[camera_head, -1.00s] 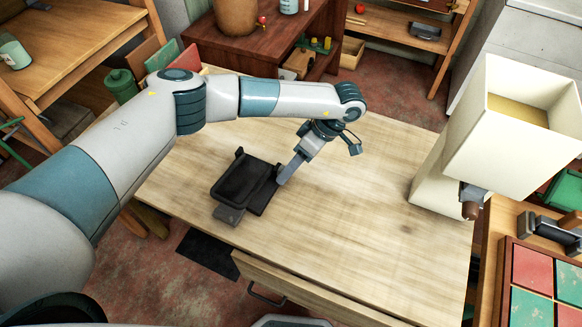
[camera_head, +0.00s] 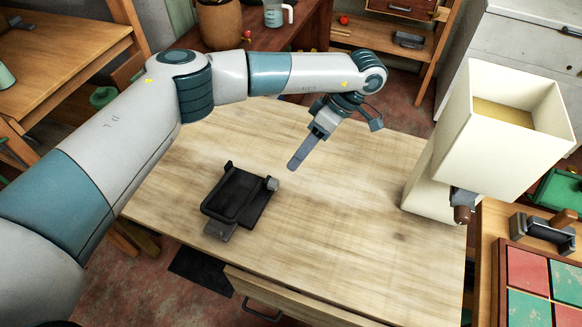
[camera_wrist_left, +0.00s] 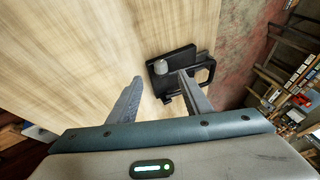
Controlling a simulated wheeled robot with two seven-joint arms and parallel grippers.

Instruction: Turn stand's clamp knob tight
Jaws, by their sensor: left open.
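A black stand (camera_head: 240,197) lies on the wooden table, left of its middle. Its grey clamp knob (camera_head: 272,184) sits on the stand's right side. My left gripper (camera_head: 293,165) is above the table, up and to the right of the knob, apart from it. In the left wrist view my left gripper (camera_wrist_left: 160,92) is open with nothing between its fingers. There the stand (camera_wrist_left: 178,55) is beyond the fingertips, partly hidden by the right finger, and the knob (camera_wrist_left: 160,67) shows between the fingertips' lines. My right gripper is not in view.
A cream hopper-like box (camera_head: 432,170) with a brown-tipped handle stands at the table's right end. A bench with red and green tiles (camera_head: 527,268) is at the far right. The bare tabletop (camera_head: 345,215) between stand and box is clear.

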